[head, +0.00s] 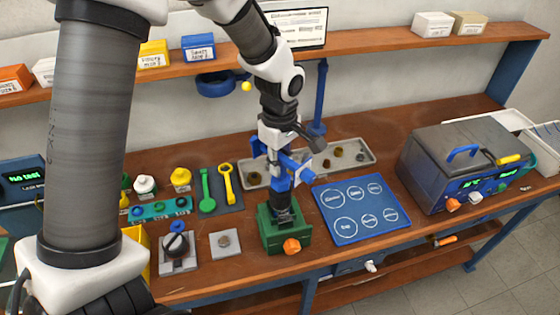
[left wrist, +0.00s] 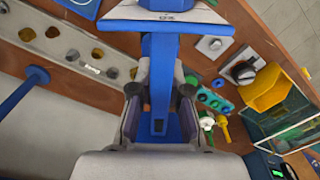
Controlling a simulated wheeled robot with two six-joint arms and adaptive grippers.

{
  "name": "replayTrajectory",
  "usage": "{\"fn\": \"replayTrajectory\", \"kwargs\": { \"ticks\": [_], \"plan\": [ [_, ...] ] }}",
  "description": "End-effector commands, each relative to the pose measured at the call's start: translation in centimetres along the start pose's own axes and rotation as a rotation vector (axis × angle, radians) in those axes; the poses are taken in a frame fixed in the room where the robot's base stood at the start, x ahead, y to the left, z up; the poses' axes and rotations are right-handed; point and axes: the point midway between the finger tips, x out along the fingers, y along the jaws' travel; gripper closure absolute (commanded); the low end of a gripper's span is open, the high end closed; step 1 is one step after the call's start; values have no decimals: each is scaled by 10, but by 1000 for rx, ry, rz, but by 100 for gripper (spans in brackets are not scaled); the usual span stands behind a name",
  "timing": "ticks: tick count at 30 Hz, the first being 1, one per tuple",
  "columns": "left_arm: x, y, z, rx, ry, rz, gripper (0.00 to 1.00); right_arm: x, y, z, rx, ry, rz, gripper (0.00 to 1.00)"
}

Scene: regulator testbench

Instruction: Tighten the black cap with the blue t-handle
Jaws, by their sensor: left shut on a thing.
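My left gripper (head: 281,160) reaches down from above and is shut on the blue t-handle (head: 281,184). In the left wrist view the blue handle (left wrist: 160,112) passes between the two fingers (left wrist: 160,125). The handle stands roughly upright over the green holder (head: 287,236), which has an orange knob on its front. A black part (head: 284,212), seemingly the black cap, shows at the holder's top under the handle. The handle's lower end seems to meet it, but I cannot tell whether it is seated. My right gripper is not in view.
A blue mat with white circles (head: 354,210) lies right of the holder, with a grey tray (head: 348,158) behind. A grey plate (head: 224,243) and a black-knobbed fixture (head: 178,246) stand to its left. A dark case (head: 466,165) fills the bench's right side.

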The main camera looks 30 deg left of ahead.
Motion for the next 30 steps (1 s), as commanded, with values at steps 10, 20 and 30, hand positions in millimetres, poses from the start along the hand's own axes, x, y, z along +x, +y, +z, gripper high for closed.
{"fn": "replayTrajectory", "kwargs": {
  "ticks": [10, 20, 30],
  "plan": [
    [1, 0, 0, 0, 0, 1, 100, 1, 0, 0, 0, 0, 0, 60],
    [7, 0, 0, 1, 0, 0, 100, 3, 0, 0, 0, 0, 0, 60],
    [7, 0, 0, 1, 0, 1, 100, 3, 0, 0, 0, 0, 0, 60]
  ]
}}
